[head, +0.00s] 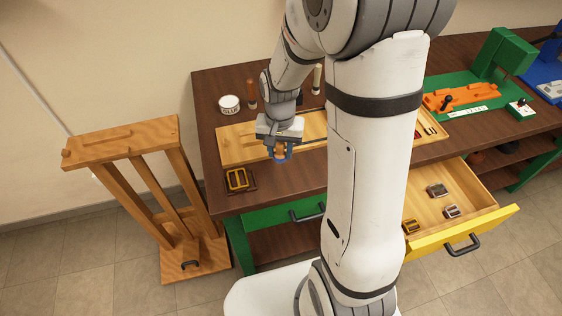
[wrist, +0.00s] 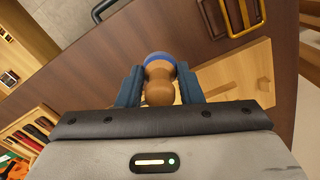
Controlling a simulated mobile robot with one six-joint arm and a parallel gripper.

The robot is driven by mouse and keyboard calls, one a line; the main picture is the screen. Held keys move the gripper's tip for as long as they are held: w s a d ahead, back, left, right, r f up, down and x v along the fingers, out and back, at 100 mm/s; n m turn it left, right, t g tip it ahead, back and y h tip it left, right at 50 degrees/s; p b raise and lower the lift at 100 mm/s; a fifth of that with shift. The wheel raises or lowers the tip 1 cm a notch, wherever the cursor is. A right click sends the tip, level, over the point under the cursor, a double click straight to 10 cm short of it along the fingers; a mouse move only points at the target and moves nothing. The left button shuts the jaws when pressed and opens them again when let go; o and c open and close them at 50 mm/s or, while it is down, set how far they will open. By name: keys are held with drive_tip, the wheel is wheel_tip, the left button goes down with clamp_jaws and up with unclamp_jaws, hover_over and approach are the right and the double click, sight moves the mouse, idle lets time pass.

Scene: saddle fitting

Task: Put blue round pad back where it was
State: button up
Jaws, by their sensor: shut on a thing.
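The blue round pad (wrist: 159,57) has a turned wooden knob handle. My gripper (wrist: 160,88) is shut on the knob, with one finger on each side, and the blue end points away from the wrist. In the head view the pad (head: 278,160) hangs under my gripper (head: 280,150), over the front edge area of the light wooden board (head: 235,149) on the dark table. Whether the pad touches anything beneath cannot be told.
A brass buckle on a dark leather piece (head: 238,180) lies at the table's front left corner. A glue tin (head: 230,104) stands behind the board. A yellow-fronted drawer (head: 470,232) is open, holding metal buckles. A wooden stand (head: 120,138) is left of the table.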

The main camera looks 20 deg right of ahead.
sight(281, 144)
wheel_tip(281, 144, down, 4)
drive_tip(key=shift+r, duration=0.25)
drive_tip(key=shift+f+p, duration=0.3)
drive_tip(key=shift+f, duration=1.7)
drive_tip(key=shift+f, duration=0.1)
drive_tip(key=o, duration=0.9)
drive_tip(key=shift+o, duration=0.2)
wheel_tip(281, 144, up, 12)
drive_tip(key=shift+r+b, duration=0.15)
drive_tip(key=shift+b, duration=0.15)
drive_tip(key=s+r+n+t, duration=0.3)
drive_tip(key=s+r+n, duration=0.1)
drive_tip(key=s+r, duration=0.7)
drive_tip(key=s, duration=0.3)
drive_tip(key=shift+s+d+r+n, duration=0.2)
drive_tip(key=shift+d+r+n, duration=0.15)
drive_tip(key=shift+n, duration=0.05)
